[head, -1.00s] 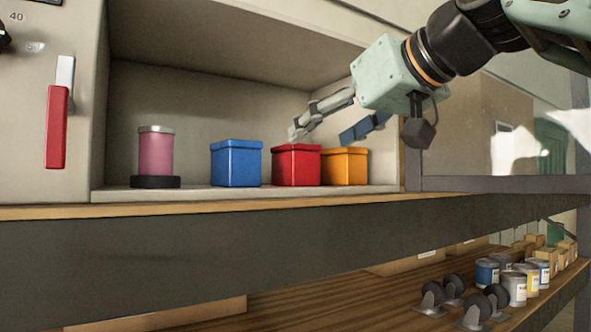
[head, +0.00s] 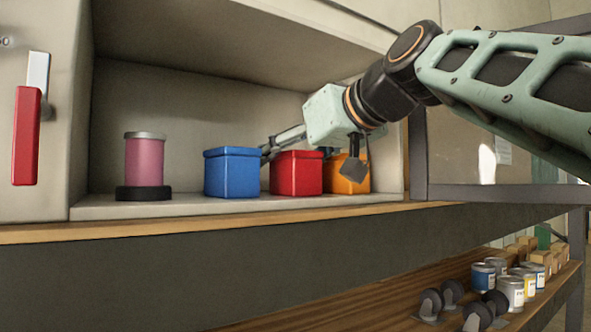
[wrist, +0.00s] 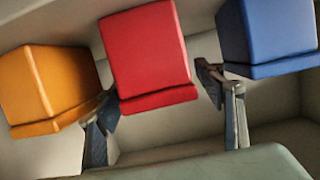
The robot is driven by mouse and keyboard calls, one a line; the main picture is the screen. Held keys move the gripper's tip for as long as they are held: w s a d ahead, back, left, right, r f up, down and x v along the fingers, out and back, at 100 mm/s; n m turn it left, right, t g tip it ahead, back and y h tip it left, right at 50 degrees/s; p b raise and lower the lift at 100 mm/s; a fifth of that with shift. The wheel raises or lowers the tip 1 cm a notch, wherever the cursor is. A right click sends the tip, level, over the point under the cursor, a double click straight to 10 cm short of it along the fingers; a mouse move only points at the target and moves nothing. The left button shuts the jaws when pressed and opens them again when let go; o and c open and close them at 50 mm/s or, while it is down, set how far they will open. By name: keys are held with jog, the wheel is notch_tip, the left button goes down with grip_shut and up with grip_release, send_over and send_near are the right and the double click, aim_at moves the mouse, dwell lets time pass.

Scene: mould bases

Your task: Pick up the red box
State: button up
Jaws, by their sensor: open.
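The red box (head: 296,173) stands upright on the cubby floor, between the blue box (head: 232,173) and the orange box (head: 347,175). In the wrist view the red box (wrist: 147,55) is between the two fingers of my gripper (wrist: 160,100), with the orange box (wrist: 53,85) on the left and the blue box (wrist: 268,35) on the right. My gripper is open. I cannot tell whether the fingers touch the red box.
A pink cylinder (head: 145,160) on a black base stands at the left in the cubby. A red handle (head: 26,135) is on the left panel. The cubby ceiling (head: 200,45) is above the boxes. Cans (head: 512,292) and casters stand on the lower shelf.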

aim_at(279, 165)
jog(key=x, duration=0.4)
jog(key=shift+p, duration=0.3)
jog(key=shift+s+d, duration=0.1)
jog(key=c, duration=1.7)
